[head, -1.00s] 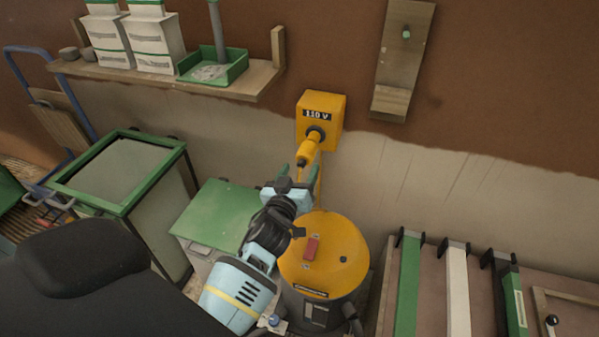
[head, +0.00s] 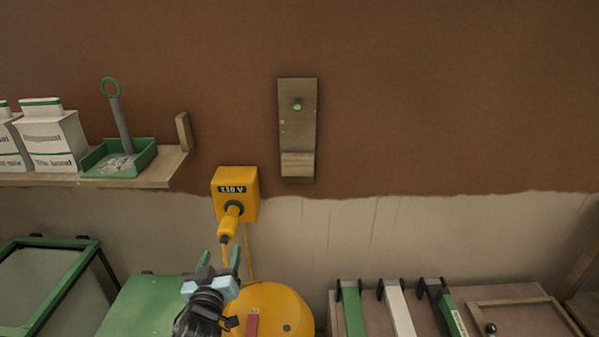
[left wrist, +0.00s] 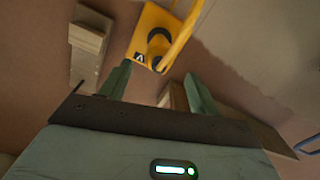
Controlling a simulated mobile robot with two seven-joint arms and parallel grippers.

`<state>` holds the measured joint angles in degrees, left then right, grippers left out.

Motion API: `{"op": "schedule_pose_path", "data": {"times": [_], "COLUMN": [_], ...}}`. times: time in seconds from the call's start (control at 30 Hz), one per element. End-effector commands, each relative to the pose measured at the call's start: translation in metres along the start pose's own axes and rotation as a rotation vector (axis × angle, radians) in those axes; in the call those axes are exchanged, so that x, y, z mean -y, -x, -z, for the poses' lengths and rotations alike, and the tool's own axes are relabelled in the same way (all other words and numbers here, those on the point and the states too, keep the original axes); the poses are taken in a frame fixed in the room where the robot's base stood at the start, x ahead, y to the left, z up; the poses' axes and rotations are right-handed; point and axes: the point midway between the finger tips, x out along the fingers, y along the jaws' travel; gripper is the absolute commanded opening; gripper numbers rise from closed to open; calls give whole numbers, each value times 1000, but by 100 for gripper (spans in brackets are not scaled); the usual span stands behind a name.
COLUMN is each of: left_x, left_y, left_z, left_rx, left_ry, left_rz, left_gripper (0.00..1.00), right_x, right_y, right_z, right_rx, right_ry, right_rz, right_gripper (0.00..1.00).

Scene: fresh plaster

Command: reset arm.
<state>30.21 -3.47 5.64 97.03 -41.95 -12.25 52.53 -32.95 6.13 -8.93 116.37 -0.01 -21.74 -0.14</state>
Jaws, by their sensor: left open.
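My left gripper (head: 221,262) is at the lower left of the head view, with its two green fingers apart and nothing between them. It is just below a yellow plug (head: 229,222) seated in the yellow 110 V socket box (head: 236,186) on the wall. In the left wrist view the open fingers (left wrist: 157,88) point toward the socket box (left wrist: 150,22), with a gap between. My right gripper is in neither view.
A yellow-topped machine (head: 275,303) stands under the socket, its cable hanging from the plug. A shelf (head: 160,170) with bags and a green tray (head: 140,159) is at left. A wooden wall bracket (head: 298,130) hangs at centre. Coloured rails (head: 397,310) lie at lower right.

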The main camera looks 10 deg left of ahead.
Motion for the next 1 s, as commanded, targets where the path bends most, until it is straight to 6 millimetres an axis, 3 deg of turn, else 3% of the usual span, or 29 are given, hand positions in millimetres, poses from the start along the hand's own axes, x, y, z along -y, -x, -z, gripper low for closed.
{"op": "schedule_pose_path", "data": {"times": [0.17,0.27,0.6,0.9,1.0], "left_x": [5,11,28,28,27], "left_y": [19,49,197,342,380], "left_z": [-15,-35,-98,-116,-116], "left_rx": [50,122,438,693,756], "left_ry": [-31,-77,-246,-345,-363], "left_rz": [-2,-10,-91,-218,-259], "left_gripper": [62,62,62,62,62], "right_x": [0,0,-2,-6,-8], "right_y": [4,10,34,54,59], "right_z": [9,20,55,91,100], "right_rx": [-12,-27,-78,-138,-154], "right_ry": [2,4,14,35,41], "right_rz": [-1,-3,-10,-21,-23], "right_gripper": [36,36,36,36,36]}}
